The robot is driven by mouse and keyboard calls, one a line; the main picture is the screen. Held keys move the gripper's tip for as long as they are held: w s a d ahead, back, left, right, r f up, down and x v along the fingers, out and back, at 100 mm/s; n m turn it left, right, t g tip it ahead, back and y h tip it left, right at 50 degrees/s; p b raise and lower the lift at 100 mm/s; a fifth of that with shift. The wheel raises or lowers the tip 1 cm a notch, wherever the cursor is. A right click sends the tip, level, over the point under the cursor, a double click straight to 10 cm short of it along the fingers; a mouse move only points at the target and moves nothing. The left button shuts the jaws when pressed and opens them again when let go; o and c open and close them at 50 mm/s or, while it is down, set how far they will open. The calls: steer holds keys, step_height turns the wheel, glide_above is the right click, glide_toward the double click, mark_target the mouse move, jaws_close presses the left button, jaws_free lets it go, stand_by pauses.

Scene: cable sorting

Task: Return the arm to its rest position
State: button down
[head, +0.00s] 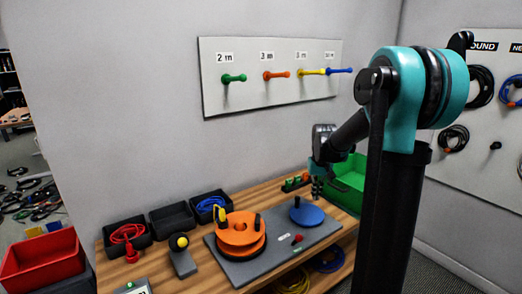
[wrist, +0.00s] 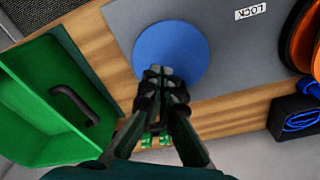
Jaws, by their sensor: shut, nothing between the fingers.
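My gripper (wrist: 160,72) is shut and empty, its fingertips together in front of the blue disc (wrist: 180,45) in the wrist view. In the head view my gripper (head: 316,188) hangs from my bent arm above the right end of the workbench, near the blue disc (head: 307,215). From these views I cannot tell how far it is above the disc. The disc lies on a grey plate (head: 222,262), which also bears a larger orange disc (head: 241,232). My upper arm hides part of the right side of the head view.
A green bin (head: 348,181) stands beside my gripper and also shows in the wrist view (wrist: 30,120). Small black bins (head: 172,218) line the back of the bench. A wall panel with coloured pegs (head: 234,78) is above. A red bin (head: 42,262) is at left.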

steer(key=s+f+t, duration=0.1)
steer(key=s+f, duration=0.3)
steer(key=s, duration=0.8)
steer(key=s+d+f+m+t, duration=0.1)
steer(key=s+f+t, duration=0.1)
steer(key=s, duration=1.1)
steer(key=shift+s+f, duration=0.25)
steer(key=shift+f, duration=0.65)
steer(key=shift+d, duration=0.1)
